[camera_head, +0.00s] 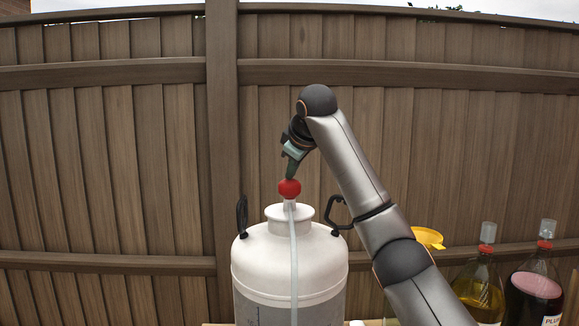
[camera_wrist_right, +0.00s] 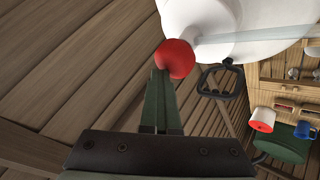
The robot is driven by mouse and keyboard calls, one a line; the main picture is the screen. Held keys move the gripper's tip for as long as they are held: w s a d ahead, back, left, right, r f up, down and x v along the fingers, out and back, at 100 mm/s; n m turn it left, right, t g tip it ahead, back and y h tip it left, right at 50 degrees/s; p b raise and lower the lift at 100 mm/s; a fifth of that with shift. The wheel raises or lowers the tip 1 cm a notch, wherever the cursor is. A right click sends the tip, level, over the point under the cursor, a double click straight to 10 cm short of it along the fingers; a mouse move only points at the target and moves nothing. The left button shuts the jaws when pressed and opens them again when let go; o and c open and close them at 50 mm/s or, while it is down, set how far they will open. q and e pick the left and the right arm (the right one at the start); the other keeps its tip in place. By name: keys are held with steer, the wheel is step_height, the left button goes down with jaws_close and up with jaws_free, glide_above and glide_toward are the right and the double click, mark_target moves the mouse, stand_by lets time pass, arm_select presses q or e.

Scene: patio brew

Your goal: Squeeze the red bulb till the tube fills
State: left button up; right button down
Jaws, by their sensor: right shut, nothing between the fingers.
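The red bulb (camera_head: 289,188) sits on top of the neck of a large white vessel (camera_head: 262,262). A pale tube (camera_head: 294,255) runs from below the bulb down the vessel's front; I cannot tell whether liquid is in it. My right gripper (camera_head: 290,176) points down from above, its fingers shut with nothing between them, tips at the top of the bulb. In the right wrist view the bulb (camera_wrist_right: 175,58) lies just beyond the closed fingertips (camera_wrist_right: 160,74) and looks round. Whether the tips touch it is unclear. My left gripper is not in view.
The vessel has black handles (camera_head: 345,214) on both sides. At right stand a bottle of yellow liquid (camera_head: 480,288), a dark red bottle (camera_head: 533,290) and a yellow funnel (camera_head: 428,237). A wooden fence (camera_head: 120,180) is behind. A wooden shelf (camera_wrist_right: 286,82) shows in the wrist view.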

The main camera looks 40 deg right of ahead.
mark_target(292, 180)
step_height(292, 180, down, 2)
steer(key=shift+d+f+g, duration=0.1)
steer(key=shift+g, duration=0.2)
step_height(292, 180, up, 3)
steer(key=p, duration=0.2)
steer(key=shift+w+f+p, duration=0.15)
steer(key=shift+f+p, duration=0.05)
steer(key=shift+p, duration=0.1)
steer(key=shift+w+d+r, duration=0.1)
steer(key=shift+d+r, duration=0.05)
steer(key=shift+r, duration=0.1)
steer(key=shift+w+d+r, duration=0.1)
steer(key=shift+w+r, duration=0.05)
steer(key=shift+r, duration=1.45)
steer(key=shift+r, duration=0.15)
stand_by(0.4)
